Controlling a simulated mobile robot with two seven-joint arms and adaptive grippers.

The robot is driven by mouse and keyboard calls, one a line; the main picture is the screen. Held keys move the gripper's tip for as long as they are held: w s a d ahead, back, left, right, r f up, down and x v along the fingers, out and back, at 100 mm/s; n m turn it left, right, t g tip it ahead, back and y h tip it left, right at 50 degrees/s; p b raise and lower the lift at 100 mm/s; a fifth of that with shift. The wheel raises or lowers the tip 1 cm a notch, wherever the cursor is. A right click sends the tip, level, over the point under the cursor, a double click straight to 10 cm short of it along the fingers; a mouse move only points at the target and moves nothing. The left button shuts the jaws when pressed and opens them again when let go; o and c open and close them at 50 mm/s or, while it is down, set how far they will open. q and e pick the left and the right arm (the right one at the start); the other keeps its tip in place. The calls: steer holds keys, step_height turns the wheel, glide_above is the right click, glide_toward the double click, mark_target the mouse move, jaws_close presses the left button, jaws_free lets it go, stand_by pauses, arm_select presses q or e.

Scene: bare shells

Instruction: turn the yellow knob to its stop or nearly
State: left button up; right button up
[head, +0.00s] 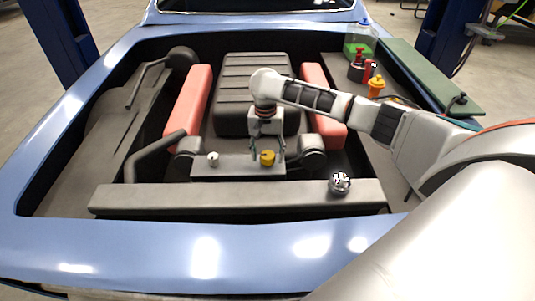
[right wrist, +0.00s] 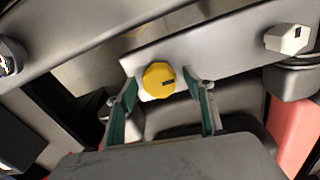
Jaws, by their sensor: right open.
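The yellow knob (head: 267,157) sits on the right part of a grey panel (head: 238,169) in the engine bay. In the right wrist view the yellow knob (right wrist: 159,80) is faceted, with a dark mark toward its right side. My right gripper (head: 267,148) is over the knob, coming from above and behind. Its jaws are open, and in the right wrist view the green-padded fingers (right wrist: 161,88) appear on either side of the knob with gaps. I cannot tell whether the tips reach its depth. My left gripper is not in view.
A white knob (head: 213,158) is on the same panel, left of the yellow one. A shiny ball-like object (head: 340,183) rests on the front crossbar (head: 240,197). The black engine cover (head: 240,72) and red covers (head: 188,100) lie behind. Bottles and a green board (head: 430,75) are at right.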

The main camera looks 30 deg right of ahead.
steer(key=c, duration=1.1)
